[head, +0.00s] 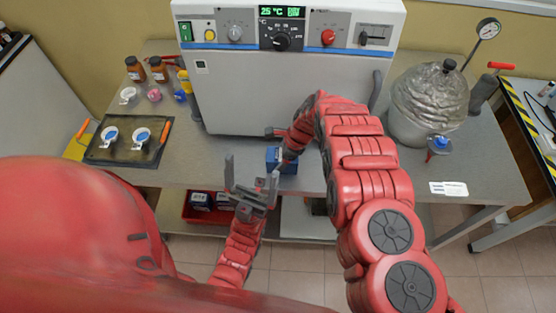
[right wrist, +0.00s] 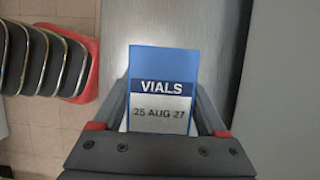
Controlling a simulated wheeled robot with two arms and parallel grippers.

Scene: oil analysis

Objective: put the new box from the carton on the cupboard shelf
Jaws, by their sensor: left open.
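A blue and white box (right wrist: 163,85) marked "VIALS" and "25 AUG 27" sits between the fingers of my right gripper (right wrist: 163,105), which look closed on its sides. In the head view the blue box (head: 280,161) is at the table's front edge. I cannot tell whether it touches the table. My left gripper (head: 252,186) is open and empty, left of the box and in front of the table. Blue and white boxes lie in a red carton (head: 190,216) below the table. A grey cabinet (head: 265,95) with a 25 °C display has its front closed; no shelf shows inside.
A dark tray (head: 100,154) with two white dishes lies on the table's left, near brown bottles (head: 158,70). A rounded silvery vessel (head: 428,95) and a dial gauge (head: 488,28) stand at right. Bare table lies in front of the cabinet.

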